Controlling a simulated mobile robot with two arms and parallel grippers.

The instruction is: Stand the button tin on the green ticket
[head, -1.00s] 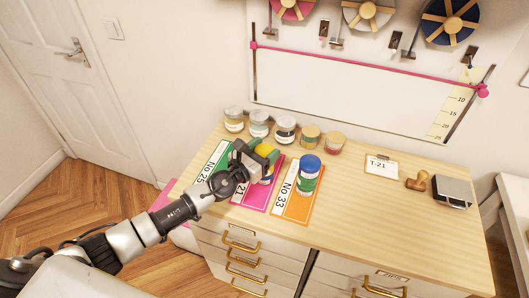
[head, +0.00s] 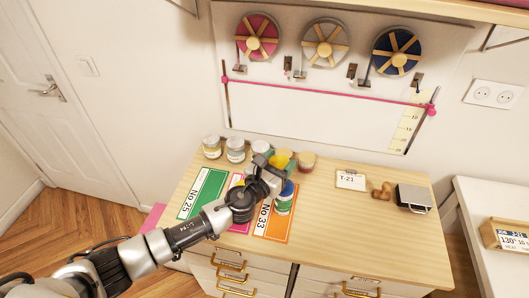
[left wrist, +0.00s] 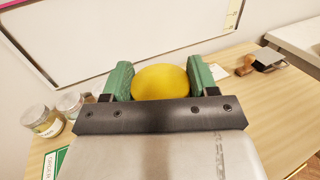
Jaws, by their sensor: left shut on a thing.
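The green ticket "No 25" (head: 209,190) lies bare at the left of the wooden counter; a corner of it shows in the left wrist view (left wrist: 52,165). My left gripper (head: 277,161) is shut on a rounded yellow-topped thing (left wrist: 161,82), held between the green finger pads. The gripper hides its lower part, so I cannot tell whether it is the button tin. In the head view it is above the counter, right of the green ticket. A blue-lidded tin with a green and white side (head: 284,205) stands on the orange ticket (head: 268,228), partly behind my gripper. My right gripper is not in view.
A pink ticket (head: 238,228) is mostly hidden under my left arm. Several jars (head: 235,150) stand in a row along the counter's back. The counter's right front is clear.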

